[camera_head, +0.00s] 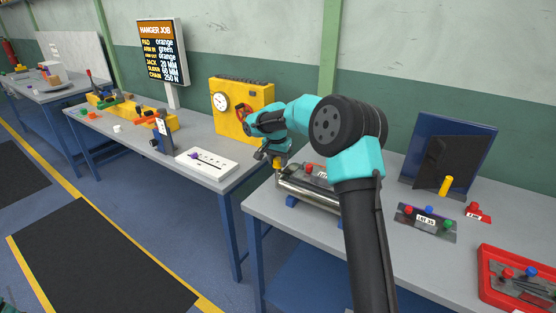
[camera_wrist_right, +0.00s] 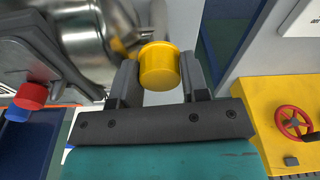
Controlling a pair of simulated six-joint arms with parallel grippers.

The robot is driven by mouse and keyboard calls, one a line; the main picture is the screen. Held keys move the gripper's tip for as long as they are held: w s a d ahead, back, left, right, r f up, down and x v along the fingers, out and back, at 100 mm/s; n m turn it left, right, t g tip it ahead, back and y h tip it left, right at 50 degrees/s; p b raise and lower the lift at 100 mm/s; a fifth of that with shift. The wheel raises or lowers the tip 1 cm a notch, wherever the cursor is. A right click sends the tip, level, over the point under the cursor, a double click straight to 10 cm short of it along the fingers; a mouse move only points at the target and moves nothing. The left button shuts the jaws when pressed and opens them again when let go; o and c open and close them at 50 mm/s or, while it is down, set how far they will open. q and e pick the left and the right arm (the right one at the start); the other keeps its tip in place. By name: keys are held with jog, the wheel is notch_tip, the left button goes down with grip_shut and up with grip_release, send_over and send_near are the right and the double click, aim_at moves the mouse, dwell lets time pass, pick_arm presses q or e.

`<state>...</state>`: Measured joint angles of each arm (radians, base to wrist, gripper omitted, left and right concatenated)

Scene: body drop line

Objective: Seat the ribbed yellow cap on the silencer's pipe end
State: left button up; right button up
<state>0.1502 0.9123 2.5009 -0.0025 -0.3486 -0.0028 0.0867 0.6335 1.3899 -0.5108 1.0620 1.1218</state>
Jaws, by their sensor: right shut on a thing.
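The silencer (camera_head: 308,192) is a shiny metal cylinder lying on blue supports on the near bench. It also shows in the wrist view (camera_wrist_right: 85,40) at upper left, beyond my fingers. My right gripper (camera_head: 272,160) is over the silencer's left end. In the wrist view the gripper (camera_wrist_right: 160,75) is shut on the yellow cap (camera_wrist_right: 160,68), one finger on each side. The cap shows small in the head view (camera_head: 278,164), close to the silencer's end. I cannot tell whether it touches the pipe end, which is mostly hidden.
A yellow box with a gauge (camera_head: 242,108) stands behind on the neighbouring bench, beside a white slider panel (camera_head: 207,163). To the right are a yellow peg (camera_head: 446,185), a dark knob plate (camera_head: 426,222) and a red tray (camera_head: 490,252). A gap separates the benches.

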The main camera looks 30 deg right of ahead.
jog(key=shift+f, duration=0.1)
jog(key=o, duration=1)
jog(key=shift+c, duration=0.2)
jog(key=shift+s, duration=0.1)
jog(key=shift+c, duration=0.4)
jog(key=shift+o, duration=0.4)
jog(key=shift+s+d+r, duration=0.1)
jog(key=shift+d+r, duration=0.1)
jog(key=shift+r, duration=0.7)
jog(key=shift+w+a+r, duration=0.1)
jog(key=shift+r, duration=1)
jog(key=shift+w+a+r, duration=0.1)
jog(key=shift+r, duration=0.95)
